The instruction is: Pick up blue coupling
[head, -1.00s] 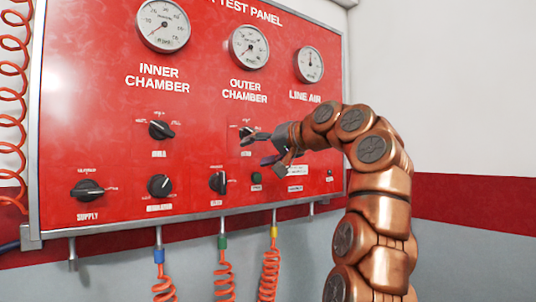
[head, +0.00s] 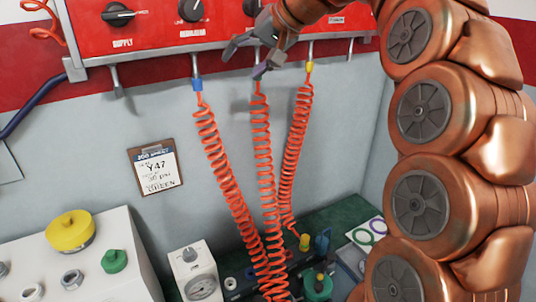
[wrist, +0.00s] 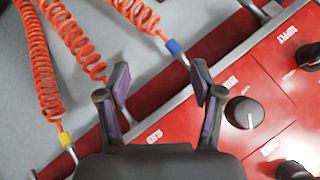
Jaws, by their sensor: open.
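The blue coupling (head: 197,84) sits at the top of the left orange coiled hose, under a pipe at the panel's lower edge. It also shows in the wrist view (wrist: 174,47), ahead of the fingertips and between their lines. My gripper (head: 247,58) is open and empty, to the right of the blue coupling and a little higher in the head view. In the wrist view its two dark fingers with purple pads (wrist: 161,78) stand apart, touching nothing that I can see. The top of the middle hose is hidden behind my gripper in the head view.
A yellow coupling (head: 309,66) tops the right hose. The red panel (head: 152,38) with knobs is close above. A clipboard (head: 155,167) hangs on the wall. Below are a white box with a yellow knob (head: 70,231), a gauge box (head: 192,270) and a green-topped bench (head: 345,217).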

